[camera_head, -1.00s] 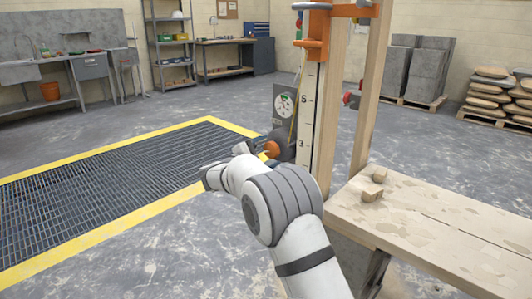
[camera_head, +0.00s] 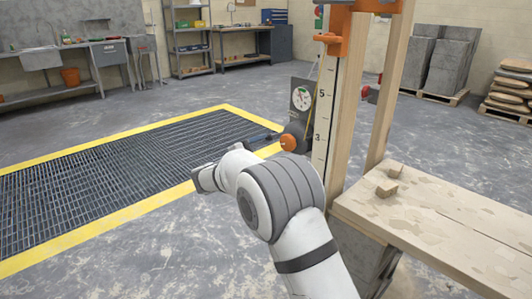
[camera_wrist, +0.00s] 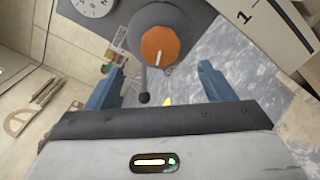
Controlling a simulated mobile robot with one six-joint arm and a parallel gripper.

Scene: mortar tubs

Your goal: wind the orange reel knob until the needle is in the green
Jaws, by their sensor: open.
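The orange reel knob (camera_head: 289,142) sits on a dark grey reel beside the upright wooden post. My gripper (camera_wrist: 160,86) is open and empty. Its two blue fingers are spread below and to either side of the knob, apart from it. The white dial (camera_head: 302,99) above the reel has green and red on its face; its needle is too small to read. In the wrist view the dial (camera_wrist: 95,4) is cut off.
A wooden bench (camera_head: 430,220) with small blocks stands right of my arm. The post (camera_head: 324,120) carries a numbered scale and an orange bracket. A yellow-edged floor grating (camera_head: 120,185) lies to the left. Bagged pallets (camera_head: 508,92) stand far right. The floor between is clear.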

